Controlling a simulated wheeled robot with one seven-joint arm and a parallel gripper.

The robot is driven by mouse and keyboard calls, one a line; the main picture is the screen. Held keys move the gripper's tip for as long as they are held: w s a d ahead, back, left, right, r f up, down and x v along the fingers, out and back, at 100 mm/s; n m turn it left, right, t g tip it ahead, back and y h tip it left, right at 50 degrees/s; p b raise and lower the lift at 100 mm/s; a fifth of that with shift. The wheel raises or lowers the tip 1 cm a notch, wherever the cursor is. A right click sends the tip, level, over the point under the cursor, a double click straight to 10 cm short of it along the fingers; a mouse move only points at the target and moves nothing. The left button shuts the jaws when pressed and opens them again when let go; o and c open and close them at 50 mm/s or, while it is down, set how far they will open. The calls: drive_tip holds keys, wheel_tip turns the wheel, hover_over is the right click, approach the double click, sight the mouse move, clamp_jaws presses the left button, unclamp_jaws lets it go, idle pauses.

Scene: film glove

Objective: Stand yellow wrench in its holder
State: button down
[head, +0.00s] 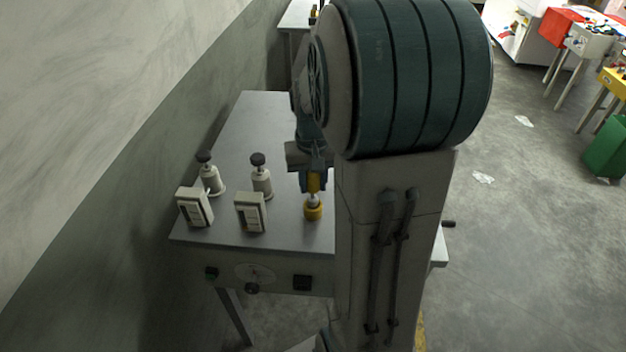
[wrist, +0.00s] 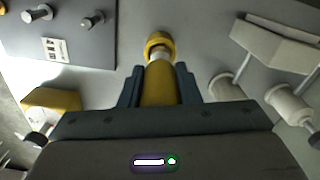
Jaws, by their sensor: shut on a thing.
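The yellow wrench (wrist: 160,86) has a yellow handle with a short pale metal part at its far end. My gripper (wrist: 157,84) is shut on the handle, with one dark blue finger on each side. In the head view my gripper (head: 313,182) points down over the table, partly hidden by my arm, and the wrench looks upright. A yellow round piece (head: 313,211), seemingly the holder, is at table level directly below the wrench. It also shows in the wrist view (wrist: 159,42), where the metal part meets it. I cannot tell how deep the metal part sits in it.
The grey metal table (head: 255,125) stands along the wall. To the left of my gripper are two pale switch boxes (head: 250,212) (head: 195,207) and two white cylinders with dark knobs (head: 262,178) (head: 211,178). The table's far part is clear.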

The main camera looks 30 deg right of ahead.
sight(313, 192)
drive_tip(key=shift+f+b, duration=1.25)
drive_tip(key=shift+f, duration=0.5)
drive_tip(key=c, duration=1)
unclamp_jaws()
drive_tip(key=shift+r, duration=0.1)
wheel_tip(313, 192, up, 14)
drive_tip(key=shift+f, duration=0.1)
drive_tip(key=s+a+f+n+t, duration=0.3)
drive_tip(key=s+a+f, duration=0.4)
drive_tip(key=s+a, duration=0.5)
drive_tip(key=shift+n, duration=0.4)
